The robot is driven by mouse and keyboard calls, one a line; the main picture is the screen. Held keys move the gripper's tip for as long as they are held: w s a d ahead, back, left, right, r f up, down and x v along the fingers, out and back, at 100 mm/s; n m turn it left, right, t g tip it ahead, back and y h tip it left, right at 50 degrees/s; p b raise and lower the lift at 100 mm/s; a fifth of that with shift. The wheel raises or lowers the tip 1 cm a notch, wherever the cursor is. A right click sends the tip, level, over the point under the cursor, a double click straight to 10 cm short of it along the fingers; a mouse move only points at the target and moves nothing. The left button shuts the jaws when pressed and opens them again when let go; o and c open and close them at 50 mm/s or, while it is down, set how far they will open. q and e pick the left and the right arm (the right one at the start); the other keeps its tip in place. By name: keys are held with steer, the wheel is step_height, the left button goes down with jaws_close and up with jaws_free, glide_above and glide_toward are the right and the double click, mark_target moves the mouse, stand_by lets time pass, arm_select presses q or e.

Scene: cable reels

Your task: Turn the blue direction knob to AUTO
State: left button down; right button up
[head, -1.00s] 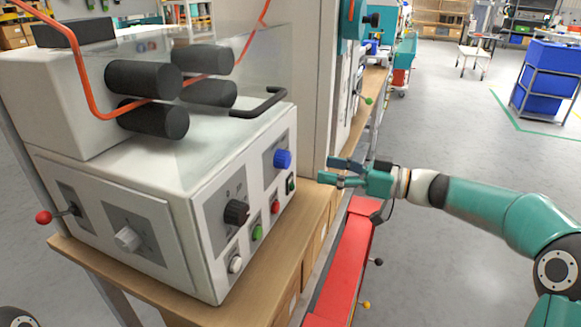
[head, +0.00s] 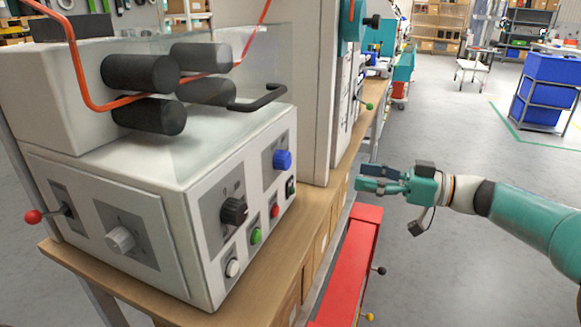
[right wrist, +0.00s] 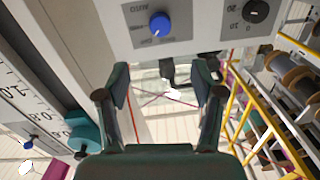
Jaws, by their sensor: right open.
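The blue knob (head: 282,159) sits on a grey plate at the upper right of the white machine's front panel in the head view. In the right wrist view the blue knob (right wrist: 160,24) is at the top, and its plate carries the word AUTO. A small pale mark shows on the knob's lower-left side there, away from AUTO. My right gripper (head: 364,177) is in the air to the right of the knob, clear of it. In the right wrist view my right gripper (right wrist: 162,88) is open and empty, its fingers below the knob. My left gripper is out of view.
A black knob (head: 234,210), a green button (head: 256,236), a red button (head: 274,211) and a black switch (head: 290,187) are near the blue knob. A tall pale cabinet (head: 312,90) stands beside the machine. A red beam (head: 350,265) lies below my right gripper.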

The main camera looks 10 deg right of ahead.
steer(key=shift+b+v, duration=0.55)
steer(key=shift+v, duration=1.1)
steer(key=shift+b, duration=0.55)
steer(key=shift+d, duration=0.1)
steer(key=v, duration=1.1)
steer(key=shift+s+d, duration=0.25)
steer(key=shift+d, duration=0.1)
